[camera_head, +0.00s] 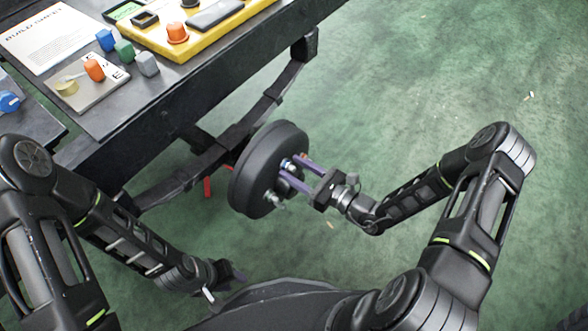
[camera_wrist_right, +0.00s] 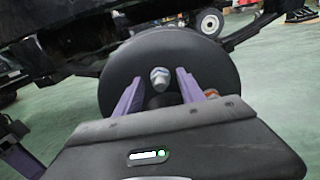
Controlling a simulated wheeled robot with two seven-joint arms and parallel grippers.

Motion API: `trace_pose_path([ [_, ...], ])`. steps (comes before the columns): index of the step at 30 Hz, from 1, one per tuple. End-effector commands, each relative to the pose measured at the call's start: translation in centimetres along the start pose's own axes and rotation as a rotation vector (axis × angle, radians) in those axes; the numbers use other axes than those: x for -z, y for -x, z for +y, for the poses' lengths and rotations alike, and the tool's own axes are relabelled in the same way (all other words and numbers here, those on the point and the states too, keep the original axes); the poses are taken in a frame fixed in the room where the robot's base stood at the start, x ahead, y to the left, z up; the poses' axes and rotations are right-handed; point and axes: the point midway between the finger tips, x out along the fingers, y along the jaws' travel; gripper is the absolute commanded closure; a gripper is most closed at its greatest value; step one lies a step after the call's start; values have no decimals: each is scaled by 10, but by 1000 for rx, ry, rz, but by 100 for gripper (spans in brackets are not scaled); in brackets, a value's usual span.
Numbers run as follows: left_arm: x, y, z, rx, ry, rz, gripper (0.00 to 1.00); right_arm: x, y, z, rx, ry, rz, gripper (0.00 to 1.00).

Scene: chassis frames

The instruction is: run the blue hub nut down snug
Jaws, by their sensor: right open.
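The dark round hub drum (camera_head: 262,172) hangs on the axle below the bench, its face toward my right gripper; it fills the middle of the right wrist view (camera_wrist_right: 112,75). A stud with a pale, bluish-grey nut (camera_wrist_right: 159,76) sticks out at the drum's centre; in the head view a small bluish nut (camera_head: 286,165) shows there. My right gripper (camera_head: 297,172) is open, its purple fingers on either side of the nut, with gaps visible in the wrist view. Whether the nut sits against the hub is unclear. My left gripper (camera_head: 236,275) is low, apart from the drum; its jaws are unclear.
A copper-coloured nut (camera_wrist_right: 211,92) sits right of the fingers. The bench above carries a yellow tray (camera_head: 205,45), a plate with coloured parts (camera_head: 88,95) and a build sheet (camera_head: 45,38). A dark beam (camera_head: 275,92) runs beside the drum. Green floor is open at right.

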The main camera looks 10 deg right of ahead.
Motion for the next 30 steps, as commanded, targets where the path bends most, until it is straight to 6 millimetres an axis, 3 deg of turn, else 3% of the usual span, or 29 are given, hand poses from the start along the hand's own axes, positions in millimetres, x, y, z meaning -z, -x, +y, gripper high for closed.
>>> trace_pose_path([
  [10,1,-1,-1,1,1,2,64,0,-6,0,1,0,1,54],
  [27,1,-1,-1,0,0,1,64,0,-5,0,1,0,1,100],
  [30,0,-1,-1,0,0,1,64,0,-5,0,1,0,1,100],
])
